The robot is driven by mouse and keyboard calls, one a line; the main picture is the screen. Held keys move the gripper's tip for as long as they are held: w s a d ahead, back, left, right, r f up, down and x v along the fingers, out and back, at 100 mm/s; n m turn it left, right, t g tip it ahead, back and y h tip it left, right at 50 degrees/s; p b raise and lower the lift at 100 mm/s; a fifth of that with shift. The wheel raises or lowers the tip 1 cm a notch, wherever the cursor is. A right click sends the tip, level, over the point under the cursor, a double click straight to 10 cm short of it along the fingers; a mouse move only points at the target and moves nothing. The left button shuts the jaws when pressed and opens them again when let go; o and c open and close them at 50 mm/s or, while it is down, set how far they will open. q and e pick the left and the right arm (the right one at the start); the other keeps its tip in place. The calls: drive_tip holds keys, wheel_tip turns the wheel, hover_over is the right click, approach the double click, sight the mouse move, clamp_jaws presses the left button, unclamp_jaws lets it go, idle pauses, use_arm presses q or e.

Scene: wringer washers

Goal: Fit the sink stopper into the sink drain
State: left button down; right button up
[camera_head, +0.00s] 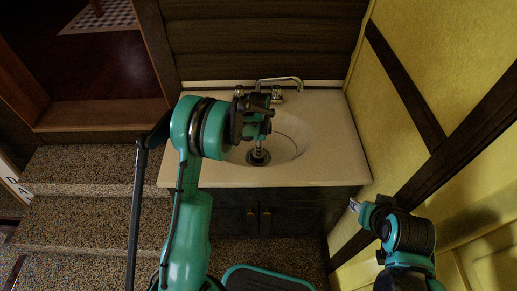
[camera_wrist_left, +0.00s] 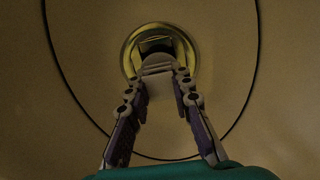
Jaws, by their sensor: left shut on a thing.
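The white sink (camera_head: 312,130) is set in a pale counter, with the dark round drain (camera_head: 252,161) low in its bowl. In the left wrist view the drain shows as a brass-coloured ring (camera_wrist_left: 130,52). My left gripper (camera_head: 258,148) reaches down into the bowl over the drain. In the wrist view its fingertips (camera_wrist_left: 160,72) are shut on the pale sink stopper (camera_wrist_left: 157,64). The stopper overlaps the ring; I cannot tell whether it is seated or just above. My right gripper (camera_head: 355,205) is off the counter at the right, its jaw opening unclear.
A chrome faucet (camera_head: 280,80) stands behind the bowl, close to my left gripper. A thin dark cord (camera_wrist_left: 257,60) loops around the drain. The yellow wall (camera_head: 405,130) borders the counter on the right; carpeted steps (camera_head: 95,170) lie left. Cabinet doors (camera_head: 235,215) are below.

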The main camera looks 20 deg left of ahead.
use_arm(q)
drive_tip(key=shift+f+b, duration=0.45)
drive_tip(key=shift+f, duration=0.1)
drive_tip(key=shift+f, duration=0.45)
idle(1.6)
drive_tip(key=shift+s+f, duration=0.1)
drive_tip(key=shift+f, duration=0.05)
idle(0.8)
drive_tip(key=c, duration=1.3)
unclamp_jaws()
drive_tip(key=shift+o, duration=0.5)
drive_tip(key=o, duration=0.5)
drive_tip(key=shift+c, duration=0.2)
